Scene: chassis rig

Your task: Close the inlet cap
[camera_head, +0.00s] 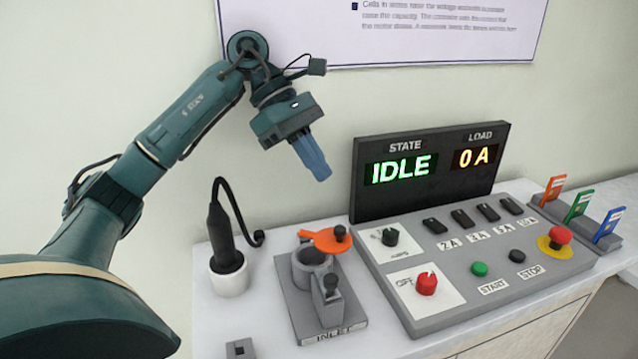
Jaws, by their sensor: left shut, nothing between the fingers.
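The inlet (321,278) is a grey round port on a grey base plate labelled INLET, near the front left of the bench. Its orange cap (325,239) with a dark knob sits at the back of the port, swung partly aside, so the dark opening shows in front of it. A grey block with a dark knob (331,284) stands at the front of the base. My left gripper (318,172) is shut and empty, with blue fingers, in the air above and behind the inlet, apart from it. My right gripper is not in view.
A black nozzle with a cable stands in a white cup (230,277) left of the inlet. A control panel (460,262) with switches and buttons lies to the right, below a display (430,170) reading IDLE and 0 A. Coloured tags (579,206) stand at far right.

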